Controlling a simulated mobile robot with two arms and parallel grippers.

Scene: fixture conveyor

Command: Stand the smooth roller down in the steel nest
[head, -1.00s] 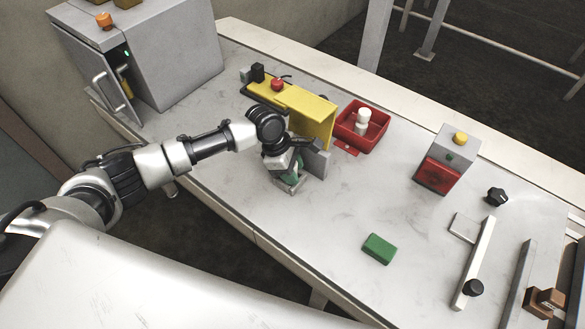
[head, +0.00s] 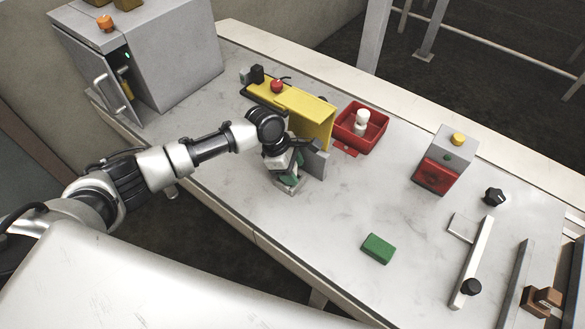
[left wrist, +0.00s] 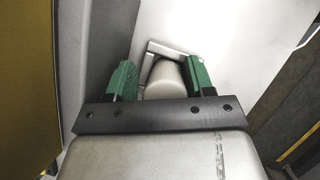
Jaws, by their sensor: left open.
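The smooth roller (left wrist: 165,79) is a plain pale grey cylinder in the left wrist view, between the two green fingertips. A thin steel rim, the steel nest (left wrist: 172,50), shows just beyond it and to its left. The roller seems to stand in the nest, but its lower end is hidden. My left gripper (left wrist: 160,85) is open around the roller. In the head view my left gripper (head: 289,178) is low over the table beside the yellow guard, and it hides the roller. A low steel edge of the nest shows under the fingertips. My right gripper is out of view.
A yellow guard (head: 309,115) with a grey plate stands close behind my left gripper. A red tray (head: 378,135) holds a white stepped part (head: 361,122). A green block (head: 378,249) lies on the table (head: 345,205). A red-fronted box (head: 440,165) stands at right.

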